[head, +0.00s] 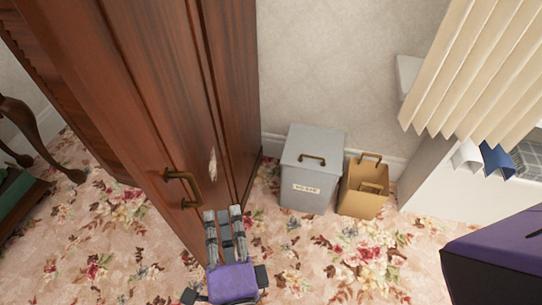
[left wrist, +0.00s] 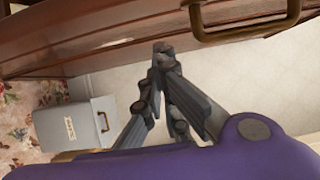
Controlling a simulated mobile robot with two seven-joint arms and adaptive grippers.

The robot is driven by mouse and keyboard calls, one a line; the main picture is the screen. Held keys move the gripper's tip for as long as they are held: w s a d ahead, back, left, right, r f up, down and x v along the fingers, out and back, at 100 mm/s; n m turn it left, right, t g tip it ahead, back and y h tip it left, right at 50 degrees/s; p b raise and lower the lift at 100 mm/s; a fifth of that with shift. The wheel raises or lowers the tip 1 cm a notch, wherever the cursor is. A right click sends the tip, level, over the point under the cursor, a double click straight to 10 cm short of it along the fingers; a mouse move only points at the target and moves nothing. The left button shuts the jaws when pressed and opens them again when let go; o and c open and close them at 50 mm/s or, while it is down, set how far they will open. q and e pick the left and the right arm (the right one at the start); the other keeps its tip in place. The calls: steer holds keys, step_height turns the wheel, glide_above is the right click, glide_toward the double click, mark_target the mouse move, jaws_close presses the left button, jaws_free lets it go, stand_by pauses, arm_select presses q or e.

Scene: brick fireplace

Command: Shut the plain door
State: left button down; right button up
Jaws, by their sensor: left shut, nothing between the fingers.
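The plain door (head: 155,110) is a tall, smooth reddish-brown wooden panel in the left half of the head view. It appears to stand out from the dark wooden cabinet part (head: 232,85) behind it; how wide it is open is hard to tell. Its brass handle (head: 182,188) is on the face near the lower edge, and shows in the left wrist view (left wrist: 245,36). My left gripper (head: 223,210) is shut and empty, just right of the handle and beside the door's edge. Its closed fingertips also show in the left wrist view (left wrist: 162,50). Contact with the door cannot be told. My right gripper is out of view.
A grey lidded box (head: 311,170) and a tan box (head: 363,188) stand against the wall to the right. A slatted wooden panel (head: 52,72) and a dark curved furniture leg (head: 38,135) are at the left. Beige slatted blinds (head: 480,70) hang upper right. Flowered carpet lies between.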

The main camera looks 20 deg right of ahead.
arm_select(q)
steer(key=shift+w+a, duration=0.2)
steer(key=shift+a, duration=0.4)
steer(key=shift+w+a, duration=0.2)
steer(key=shift+a, duration=0.4)
